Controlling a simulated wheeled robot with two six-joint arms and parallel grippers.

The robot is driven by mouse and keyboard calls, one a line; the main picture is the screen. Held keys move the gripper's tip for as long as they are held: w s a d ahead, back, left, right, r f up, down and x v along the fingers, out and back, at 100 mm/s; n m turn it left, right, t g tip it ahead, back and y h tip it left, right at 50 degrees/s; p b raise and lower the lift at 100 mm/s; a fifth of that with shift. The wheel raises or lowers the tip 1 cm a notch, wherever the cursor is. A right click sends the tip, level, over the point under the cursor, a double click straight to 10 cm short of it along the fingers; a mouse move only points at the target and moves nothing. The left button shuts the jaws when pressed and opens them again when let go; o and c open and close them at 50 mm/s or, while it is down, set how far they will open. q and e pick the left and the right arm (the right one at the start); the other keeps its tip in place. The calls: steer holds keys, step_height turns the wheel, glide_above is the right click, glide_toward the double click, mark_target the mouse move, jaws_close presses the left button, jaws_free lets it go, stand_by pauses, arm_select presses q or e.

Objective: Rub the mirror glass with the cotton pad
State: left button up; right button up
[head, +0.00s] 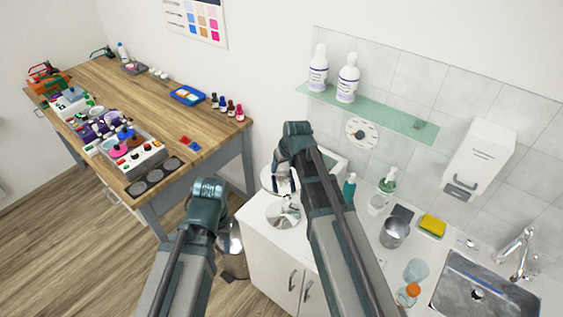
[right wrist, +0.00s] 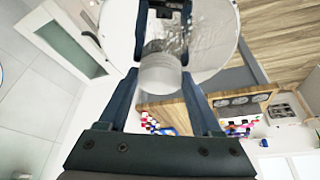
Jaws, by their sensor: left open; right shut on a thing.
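The round mirror (head: 267,181) stands on the white cabinet top, on a round base (head: 283,214). My right gripper (head: 284,180) is in front of its glass and hides part of it. In the right wrist view my right gripper (right wrist: 163,88) is shut on a whitish round cotton pad (right wrist: 160,76). The pad overlaps the lower part of the mirror glass (right wrist: 206,42); I cannot tell for sure whether it touches. Greyish streaks or reflections show on the glass beside the pad. My left gripper (head: 215,205) is open, low and left of the cabinet, its fingers hardly visible.
A metal bin (head: 234,255) stands on the floor behind my left gripper. On the counter right of my right arm are a metal cup (head: 394,232), a yellow sponge (head: 432,225), bottles and a sink (head: 485,290). A glass shelf (head: 375,112) hangs above. A wooden table (head: 150,85) stands left.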

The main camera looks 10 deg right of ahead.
mark_target(286, 187)
steer(key=shift+s+f, duration=0.1)
steer(key=shift+s, duration=0.6)
steer(key=shift+s, duration=1.65)
steer(key=shift+s, duration=1.65)
step_height(286, 187, up, 6)
steer(key=p, duration=0.6)
steer(key=shift+w, duration=0.1)
